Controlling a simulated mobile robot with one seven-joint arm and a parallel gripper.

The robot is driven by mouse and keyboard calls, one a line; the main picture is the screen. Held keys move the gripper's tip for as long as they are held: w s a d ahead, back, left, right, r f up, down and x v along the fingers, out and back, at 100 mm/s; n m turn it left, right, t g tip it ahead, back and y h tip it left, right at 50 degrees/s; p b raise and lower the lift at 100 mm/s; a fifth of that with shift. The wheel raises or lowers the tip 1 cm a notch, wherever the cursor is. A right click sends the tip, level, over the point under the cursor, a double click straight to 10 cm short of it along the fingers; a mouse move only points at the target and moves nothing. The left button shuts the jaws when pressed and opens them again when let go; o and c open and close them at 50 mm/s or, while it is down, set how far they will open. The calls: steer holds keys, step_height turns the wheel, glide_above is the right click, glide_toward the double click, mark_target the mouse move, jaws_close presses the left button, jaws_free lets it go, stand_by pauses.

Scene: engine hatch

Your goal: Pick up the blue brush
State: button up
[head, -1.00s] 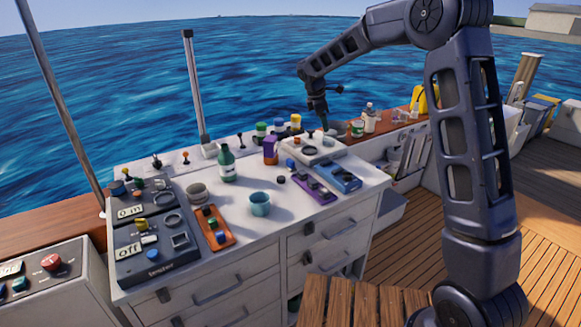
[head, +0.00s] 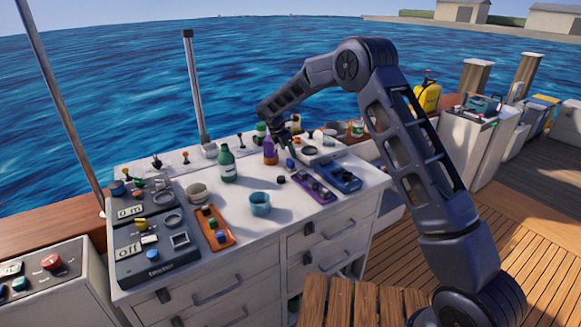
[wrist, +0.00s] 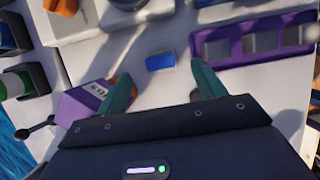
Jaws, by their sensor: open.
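A small blue piece (wrist: 160,61) shows on the white counter in the wrist view, a little beyond and between my fingertips. It also shows in the head view (head: 290,163). It looks like a short block, and I cannot tell whether it is the brush. My gripper (wrist: 161,72) is open with nothing between its teal fingers. In the head view my gripper (head: 287,150) hangs low over the back of the counter, just above the blue piece. I cannot tell the exact height gap.
A purple bottle (wrist: 82,106) stands close to my left finger. A purple tray (wrist: 222,61) with grey blocks lies just right of my right finger. A blue tray (head: 339,177), a green bottle (head: 227,167) and a teal cup (head: 260,204) stand on the counter. The front middle is clear.

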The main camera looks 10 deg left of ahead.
mark_target(290, 160)
steer(key=shift+x, duration=0.95)
steer(key=x, duration=0.4)
steer(key=shift+s+a+f, duration=0.25)
steer(key=shift+a+f, duration=0.05)
steer(key=shift+a, duration=0.05)
steer(key=shift+w+d+f, duration=0.15)
steer(key=shift+w+f, duration=0.05)
steer(key=shift+f, duration=0.25)
steer(key=c, duration=1.1)
